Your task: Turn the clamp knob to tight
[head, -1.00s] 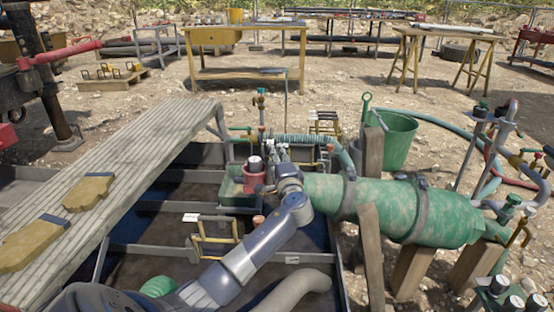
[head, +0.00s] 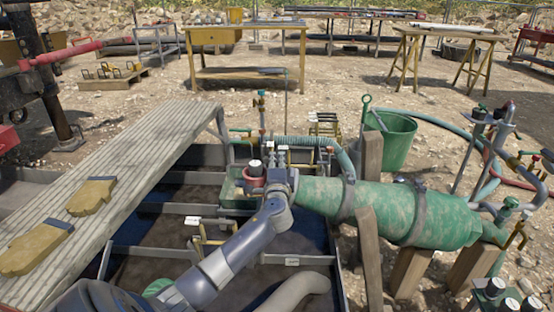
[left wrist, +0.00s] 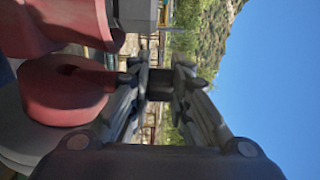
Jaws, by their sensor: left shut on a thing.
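My left arm reaches in from the lower left of the head view. Its gripper (head: 281,178) is beside the near-left end of the green mottled pipe (head: 385,208), and its fingertips are mostly hidden there. In the left wrist view the two fingers (left wrist: 160,84) are closed on a small dark knob-like piece (left wrist: 159,90), which looks like the clamp knob. How far it is turned cannot be told. A red rounded body (left wrist: 65,90) fills the left of that view, close to the fingers. My right gripper is not in view.
A red pot (head: 252,182) stands just left of the gripper. Thin upright valves and a ribbed hose (head: 305,141) are behind it. A wooden post (head: 371,168) and green bucket (head: 398,143) stand to the right. A slatted plank (head: 120,190) with gloves is at left.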

